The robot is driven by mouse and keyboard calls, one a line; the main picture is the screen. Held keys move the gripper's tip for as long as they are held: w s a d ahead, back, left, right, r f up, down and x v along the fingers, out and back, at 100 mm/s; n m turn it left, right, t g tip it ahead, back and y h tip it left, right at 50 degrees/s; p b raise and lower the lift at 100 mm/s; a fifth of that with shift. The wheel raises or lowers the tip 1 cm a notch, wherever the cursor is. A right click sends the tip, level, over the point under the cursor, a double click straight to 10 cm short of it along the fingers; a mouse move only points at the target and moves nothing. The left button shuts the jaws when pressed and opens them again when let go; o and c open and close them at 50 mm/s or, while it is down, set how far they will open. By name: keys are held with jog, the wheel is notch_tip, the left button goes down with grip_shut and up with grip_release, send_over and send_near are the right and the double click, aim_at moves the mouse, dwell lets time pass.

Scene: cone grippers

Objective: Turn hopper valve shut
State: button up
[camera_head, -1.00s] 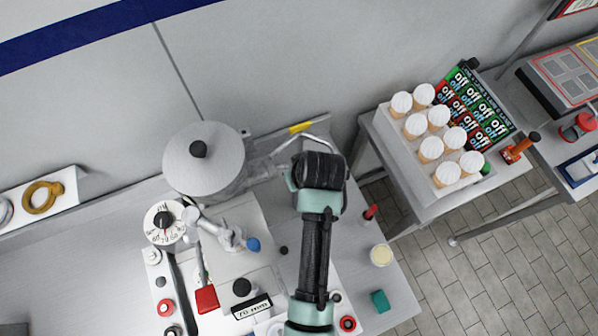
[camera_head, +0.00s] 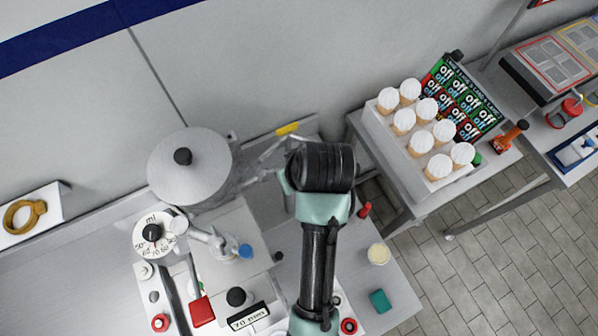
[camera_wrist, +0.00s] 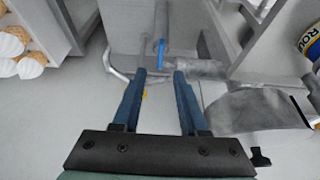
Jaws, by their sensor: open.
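The hopper (camera_head: 188,170) is a grey round vessel with a black-knobbed lid, left of my arm in the head view. A yellow handle (camera_head: 287,128) shows on the metal pipework to its right. In the wrist view a blue lever (camera_wrist: 162,52) stands upright on a grey pipe, just beyond my fingertips and roughly centred between them. A small yellow piece (camera_wrist: 145,94) shows between the fingers. I cannot tell for certain which handle is the hopper valve. My gripper (camera_wrist: 160,73) is open, its blue fingers apart with nothing held. In the head view my arm hides it.
A bent metal tube (camera_wrist: 120,75) passes close to the left finger in the wrist view. A machine with a dial (camera_head: 153,233) and a blue knob (camera_head: 245,251) stands left of my arm. A tray of cones (camera_head: 375,113) is at the right. Tiled floor lies beyond.

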jog(key=v, duration=0.5)
jog(key=shift+s+r+b, duration=0.1)
jog(key=shift+r+b, duration=0.3)
